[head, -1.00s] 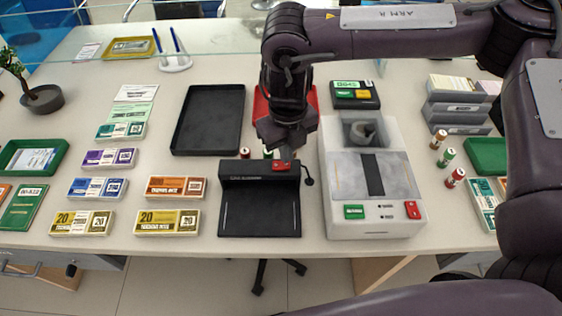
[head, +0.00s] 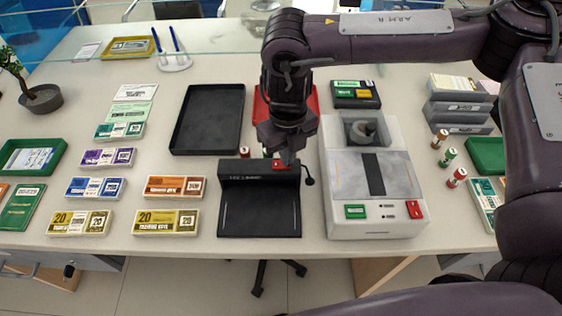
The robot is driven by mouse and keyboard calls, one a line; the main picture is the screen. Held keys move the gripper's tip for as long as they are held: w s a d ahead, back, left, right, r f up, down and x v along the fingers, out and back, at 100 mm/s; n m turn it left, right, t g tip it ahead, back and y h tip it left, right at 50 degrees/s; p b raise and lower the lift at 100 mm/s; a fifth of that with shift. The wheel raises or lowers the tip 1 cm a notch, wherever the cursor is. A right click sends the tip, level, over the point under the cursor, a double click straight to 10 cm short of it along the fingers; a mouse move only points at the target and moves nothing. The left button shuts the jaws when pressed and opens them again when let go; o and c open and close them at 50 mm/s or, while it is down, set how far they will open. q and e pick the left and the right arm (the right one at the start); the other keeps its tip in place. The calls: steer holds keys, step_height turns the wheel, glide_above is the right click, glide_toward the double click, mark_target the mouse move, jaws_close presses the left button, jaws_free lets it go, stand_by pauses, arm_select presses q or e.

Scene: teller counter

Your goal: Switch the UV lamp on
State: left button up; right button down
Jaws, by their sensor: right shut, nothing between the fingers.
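The UV lamp (head: 259,213) is a black unit with a raised bar at its back and a flat dark bed in front, in the middle of the counter. A red switch (head: 281,165) sits at the right end of the bar. My right gripper (head: 286,160) points down over that switch, shut and empty, its tips at or just above it; I cannot tell whether they touch. The fingertips partly hide the switch. The bed looks dark, with no clear glow. My left gripper is out of view.
A white counting machine (head: 375,222) stands close on the right of the lamp. A black tray (head: 188,144) lies behind on the left, and banknote bundles (head: 165,222) lie left of the lamp. A red tray (head: 262,106) lies behind my right gripper.

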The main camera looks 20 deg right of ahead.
steer(key=shift+f, duration=0.25)
steer(key=shift+s+r, duration=0.1)
steer(key=shift+r+p, duration=0.8)
steer(key=shift+r, duration=0.1)
step_height(320, 180, up, 5)
steer(key=p, duration=0.4)
